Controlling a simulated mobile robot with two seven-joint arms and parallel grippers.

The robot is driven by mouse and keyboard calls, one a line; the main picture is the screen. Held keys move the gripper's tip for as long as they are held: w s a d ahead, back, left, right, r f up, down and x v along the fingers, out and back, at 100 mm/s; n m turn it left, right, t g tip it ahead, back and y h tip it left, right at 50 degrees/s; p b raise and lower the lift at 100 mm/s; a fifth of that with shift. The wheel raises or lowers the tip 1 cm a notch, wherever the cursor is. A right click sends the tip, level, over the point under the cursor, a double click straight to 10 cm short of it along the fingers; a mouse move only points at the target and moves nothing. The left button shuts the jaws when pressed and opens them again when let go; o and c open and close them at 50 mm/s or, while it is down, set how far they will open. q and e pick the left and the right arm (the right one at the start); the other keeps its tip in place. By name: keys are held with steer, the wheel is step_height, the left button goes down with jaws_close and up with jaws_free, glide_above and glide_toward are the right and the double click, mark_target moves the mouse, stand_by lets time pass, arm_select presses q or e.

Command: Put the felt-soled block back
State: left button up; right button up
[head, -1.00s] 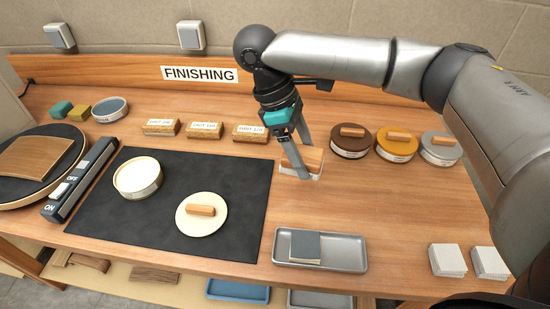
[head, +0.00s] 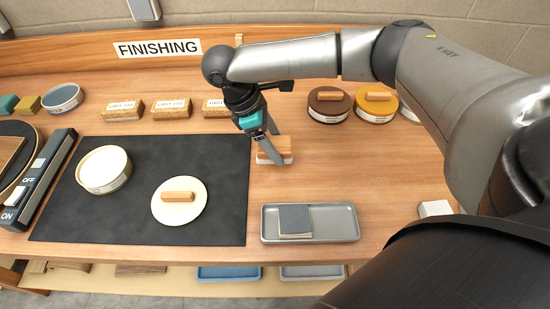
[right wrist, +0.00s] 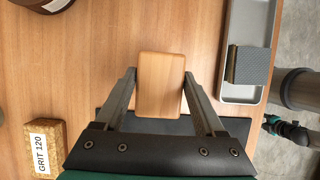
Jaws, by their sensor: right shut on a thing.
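The felt-soled block (head: 273,157) is a small wooden block with a pale sole, at the bench just right of the dark mat (head: 215,226). My right gripper (head: 271,150) is shut on it, with a finger on each side. In the right wrist view the block's plain wooden top (right wrist: 160,85) shows between the two fingers (right wrist: 159,76). The fingers hide part of its sides, and I cannot tell whether its sole touches the bench.
Lidded round tins (head: 329,105) stand behind to the right, and labelled grit blocks (head: 171,109) behind to the left. A grey tray (head: 335,222) with a dark-topped pad (head: 295,220) lies in front. A white tub (head: 104,170) and cream disc (head: 179,212) sit on the mat. Bench right of the block is bare.

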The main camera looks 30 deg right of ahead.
mark_target(275, 167)
steer(key=shift+f, duration=0.65)
step_height(275, 167, down, 3)
steer(key=shift+f+b, duration=0.2)
steer(key=shift+b, duration=0.3)
steer(key=shift+f, duration=0.1)
steer(key=o, duration=1.4)
steer(key=p+v, duration=0.1)
steer(key=v, duration=1.1)
steer(key=shift+p, duration=0.4)
